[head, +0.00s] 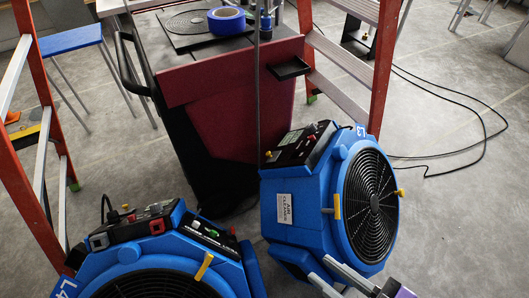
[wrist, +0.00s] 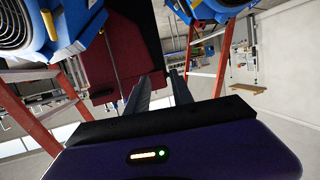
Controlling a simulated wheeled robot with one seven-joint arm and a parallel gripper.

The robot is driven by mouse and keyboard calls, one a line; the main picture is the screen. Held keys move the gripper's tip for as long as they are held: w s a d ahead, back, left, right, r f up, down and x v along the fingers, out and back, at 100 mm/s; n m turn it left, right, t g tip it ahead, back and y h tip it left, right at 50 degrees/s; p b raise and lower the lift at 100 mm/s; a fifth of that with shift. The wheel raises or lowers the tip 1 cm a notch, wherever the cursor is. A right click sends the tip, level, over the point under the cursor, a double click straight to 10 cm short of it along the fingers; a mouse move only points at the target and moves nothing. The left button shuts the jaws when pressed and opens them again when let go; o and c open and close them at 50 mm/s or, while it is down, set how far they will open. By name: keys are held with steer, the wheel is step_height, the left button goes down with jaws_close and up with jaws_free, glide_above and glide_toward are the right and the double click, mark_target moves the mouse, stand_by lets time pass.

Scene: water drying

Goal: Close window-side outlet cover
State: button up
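Two blue fan machines stand on the floor: a left one (head: 165,255) at the bottom left and a right one, labelled air cleaner (head: 300,200). The left machine's top panel (head: 150,222) carries small red, green and grey fittings. The right machine's panel (head: 300,145) has red and yellow knobs. I cannot tell which fitting is the window-side outlet cover, or whether it is open. My gripper (head: 320,268) is low in front of the right machine, its two grey fingers apart. In the wrist view my gripper (wrist: 160,76) is open with nothing seen between the fingers.
A dark red cart (head: 235,100) with blue tape (head: 227,20) on top stands behind the machines. Red ladder legs rise left (head: 38,85) and right (head: 385,60). A blue stool (head: 70,40) is at the left. A black cable (head: 470,150) lies on open floor at right.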

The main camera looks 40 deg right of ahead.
steer(key=w+a+f+g, duration=0.1)
steer(key=w+a+f, duration=0.1)
steer(key=w+f, duration=0.3)
steer(key=w+a+f+g+p, duration=0.1)
steer(key=w+a+f, duration=0.1)
steer(key=w+f, duration=0.4)
steer(key=w+a+f+m+g+y+p, duration=0.1)
steer(key=w+f, duration=0.4)
steer(key=w, duration=0.6)
steer(key=shift+w+a+f, duration=0.25)
steer(key=shift+w+a, duration=0.15)
steer(key=shift+a, duration=0.25)
steer(key=w+d+f+n+g+y, duration=0.1)
steer(key=w+d+f+n+y, duration=0.1)
steer(key=w, duration=0.7)
step_height(320, 180, up, 5)
steer(key=n+g, duration=0.6)
steer(key=g, duration=0.1)
glide_above(269, 152)
steer(key=s+d, duration=0.2)
steer(key=s, duration=0.1)
steer(key=shift+a+f, duration=0.15)
steer(key=shift+a, duration=0.05)
steer(key=shift+s+d+h, duration=0.1)
steer(key=shift+d+h, duration=0.1)
steer(key=shift+h, duration=0.1)
steer(key=b+x, duration=0.2)
steer(key=x, duration=0.5)
steer(key=shift+a+f, duration=0.1)
steer(key=shift+f, duration=0.2)
